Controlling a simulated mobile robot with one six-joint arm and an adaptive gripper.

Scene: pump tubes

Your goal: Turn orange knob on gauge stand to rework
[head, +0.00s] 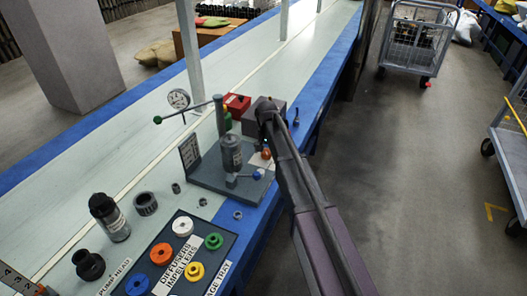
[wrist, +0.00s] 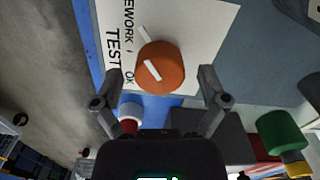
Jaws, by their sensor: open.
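The orange knob (wrist: 160,68) sits on a white label card (wrist: 200,25) printed with REWORK, OK and TEST. A white bar on its face slants from upper left to lower right; I cannot tell which word it marks. In the head view the orange knob (head: 266,154) shows at the right side of the grey gauge stand (head: 215,185), close to the end of my arm. My gripper (wrist: 157,88) is open, with one finger on each side of the knob in the wrist view and visible gaps between. Contact does not show.
A dial gauge (head: 178,99) and red bin (head: 236,104) stand behind. An impeller tray (head: 208,226) lies in front.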

